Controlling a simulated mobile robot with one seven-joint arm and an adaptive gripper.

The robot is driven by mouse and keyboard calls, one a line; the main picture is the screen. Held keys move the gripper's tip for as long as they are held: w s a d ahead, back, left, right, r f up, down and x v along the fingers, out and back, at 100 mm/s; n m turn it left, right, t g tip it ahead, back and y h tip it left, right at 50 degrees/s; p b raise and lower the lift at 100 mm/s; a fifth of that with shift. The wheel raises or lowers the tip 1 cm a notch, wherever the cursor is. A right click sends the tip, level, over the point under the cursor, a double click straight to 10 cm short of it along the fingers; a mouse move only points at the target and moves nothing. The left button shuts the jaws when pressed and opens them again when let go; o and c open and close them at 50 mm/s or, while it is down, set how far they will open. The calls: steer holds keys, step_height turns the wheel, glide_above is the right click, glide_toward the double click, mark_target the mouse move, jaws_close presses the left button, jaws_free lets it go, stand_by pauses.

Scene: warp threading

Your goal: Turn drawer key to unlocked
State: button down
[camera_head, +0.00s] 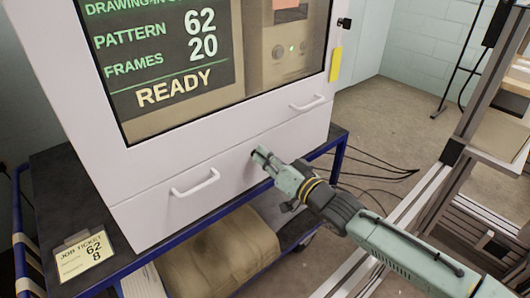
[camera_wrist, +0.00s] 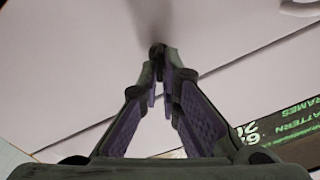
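The white cabinet's drawer front (camera_head: 150,205) carries a white bar handle (camera_head: 195,183). My gripper (camera_head: 259,157) reaches the drawer front to the right of this handle. In the wrist view my gripper (camera_wrist: 160,68) has its fingers drawn together at the tips, around a small dark piece that appears to be the drawer key (camera_wrist: 157,49), against the white panel. The fingers hide most of the key, and its turn angle cannot be made out. The drawer looks closed.
A screen (camera_head: 160,60) reading READY is above the drawers. A second handle (camera_head: 307,103) is at upper right. A job ticket (camera_head: 83,254) lies on the dark cart top (camera_head: 55,190). A yellow tag (camera_head: 335,64) hangs at the cabinet's right edge. A metal frame (camera_head: 440,170) stands at right.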

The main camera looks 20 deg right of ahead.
steer(key=m+p, duration=0.1)
steer(key=m, duration=0.3)
steer(key=m+p, duration=0.1)
steer(key=m, duration=0.3)
steer(key=m+p, duration=0.2)
steer(key=m, duration=0.1)
steer(key=shift+w+d+f+m, duration=0.2)
steer(key=shift+d+m, duration=0.05)
steer(key=shift+m, duration=0.15)
stand_by(0.3)
steer(key=c, duration=2)
jaws_free()
steer(key=shift+o, duration=1)
steer(key=shift+f, duration=0.2)
steer(key=v, duration=0.7)
steer(key=shift+s, duration=0.2)
